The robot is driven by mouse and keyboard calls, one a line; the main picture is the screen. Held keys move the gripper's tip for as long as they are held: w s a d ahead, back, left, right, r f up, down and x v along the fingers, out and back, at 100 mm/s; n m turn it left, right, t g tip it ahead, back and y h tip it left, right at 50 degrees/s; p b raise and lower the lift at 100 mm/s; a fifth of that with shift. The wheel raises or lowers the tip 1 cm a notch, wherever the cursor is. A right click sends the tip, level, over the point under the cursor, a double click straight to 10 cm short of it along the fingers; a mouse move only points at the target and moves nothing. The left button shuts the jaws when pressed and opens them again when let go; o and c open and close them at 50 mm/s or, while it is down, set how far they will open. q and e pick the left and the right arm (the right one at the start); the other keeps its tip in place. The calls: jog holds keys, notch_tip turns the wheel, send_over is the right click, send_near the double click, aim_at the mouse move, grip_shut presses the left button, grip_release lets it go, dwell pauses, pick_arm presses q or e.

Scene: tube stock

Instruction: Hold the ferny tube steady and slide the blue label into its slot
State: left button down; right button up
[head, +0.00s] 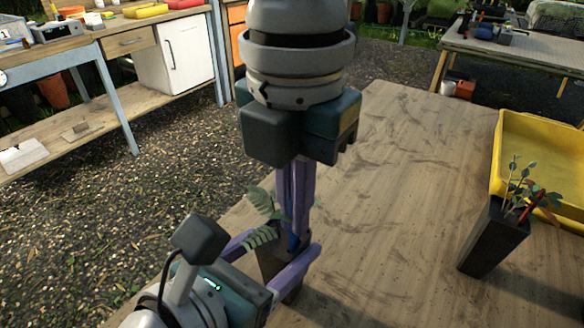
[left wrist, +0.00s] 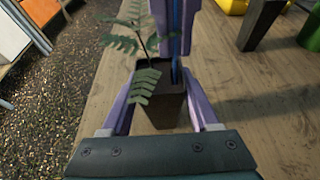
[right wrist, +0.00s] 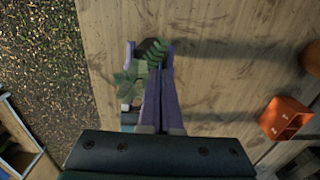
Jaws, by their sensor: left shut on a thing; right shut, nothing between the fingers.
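The ferny tube (head: 272,264) is a dark, tapered square pot with green fern fronds (head: 262,205), standing about upright at the table's near left edge. My left gripper (head: 278,252) is shut around it, one purple finger on each side, as the left wrist view also shows on the tube (left wrist: 155,108). The blue label (left wrist: 175,72) is a thin upright strip at the tube's right rim. It also shows in the head view (head: 293,242). My right gripper (left wrist: 174,54) points down just above the rim, shut and empty beside the label. Whether the label sits in its slot is hidden.
Another dark tube (head: 492,238) with a leafy plant stands to the right, in front of a yellow tray (head: 508,140). An orange box (right wrist: 284,118) shows in the right wrist view. The tabletop (head: 400,150) between the tubes is clear.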

jog(key=o, duration=0.5)
jog(key=shift+o, duration=0.2)
jog(key=shift+r, duration=0.1)
notch_tip(320, 180, up, 12)
jog(key=shift+f, duration=0.1)
dwell(0.3)
pick_arm(q)
jog(key=shift+c, duration=0.3)
grip_release()
